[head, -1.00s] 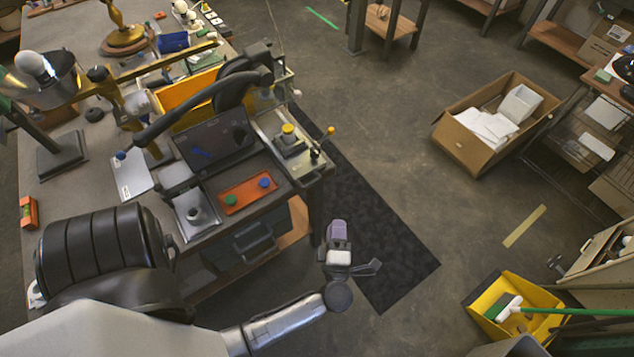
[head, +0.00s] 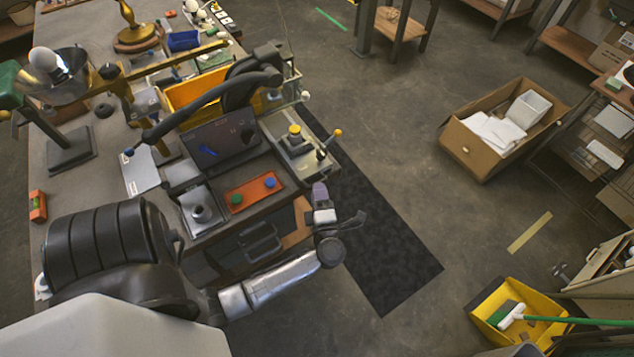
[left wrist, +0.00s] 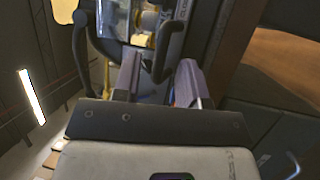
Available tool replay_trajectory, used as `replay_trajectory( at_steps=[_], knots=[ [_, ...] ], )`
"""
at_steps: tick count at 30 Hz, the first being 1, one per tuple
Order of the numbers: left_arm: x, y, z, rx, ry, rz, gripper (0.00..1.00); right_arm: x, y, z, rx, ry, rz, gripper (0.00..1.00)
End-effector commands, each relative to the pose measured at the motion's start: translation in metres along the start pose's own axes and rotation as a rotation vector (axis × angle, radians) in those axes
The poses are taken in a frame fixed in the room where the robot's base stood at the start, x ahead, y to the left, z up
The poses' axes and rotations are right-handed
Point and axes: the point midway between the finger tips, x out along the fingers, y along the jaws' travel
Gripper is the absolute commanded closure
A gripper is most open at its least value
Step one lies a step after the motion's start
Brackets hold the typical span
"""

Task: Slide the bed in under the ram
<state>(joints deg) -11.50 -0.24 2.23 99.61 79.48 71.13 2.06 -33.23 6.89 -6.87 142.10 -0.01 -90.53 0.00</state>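A grey metal bed (head: 291,150) sticks out at the table's right edge in the head view, with a yellow round part (head: 294,130) on it. Beside it rises a lever with a yellow ball (head: 337,133). A black curved machine arm (head: 215,105) stands to its left; I cannot make out the ram clearly. My left gripper (head: 320,190) is just below the bed's near end, apart from it. In the left wrist view its two fingers (left wrist: 160,82) are spread, with a dark bent handle (left wrist: 160,60) showing between and beyond them. My right gripper is not in view.
An orange plate (head: 253,192) with green and blue knobs lies on the table left of the bed. A yellow bin (head: 198,90) stands behind the machine. A dark mat (head: 385,255) covers the floor to the right. A cardboard box (head: 480,150) stands farther right.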

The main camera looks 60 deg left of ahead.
Motion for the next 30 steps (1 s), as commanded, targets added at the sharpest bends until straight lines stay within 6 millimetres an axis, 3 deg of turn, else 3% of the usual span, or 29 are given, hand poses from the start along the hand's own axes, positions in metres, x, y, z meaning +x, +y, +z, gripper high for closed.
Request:
replay_trajectory(
  at_steps=[9,21,30],
  knots=[
    [0.028,0.0,0.0,0.0,-0.001,0.001,0.61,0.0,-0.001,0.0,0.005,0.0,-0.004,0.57],
    [0.031,0.0,0.0,0.0,-0.001,0.0,0.62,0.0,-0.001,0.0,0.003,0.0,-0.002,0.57],
    [0.031,0.001,0.001,-0.001,-0.001,0.001,0.91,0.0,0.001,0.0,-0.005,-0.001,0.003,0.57]
  ],
)
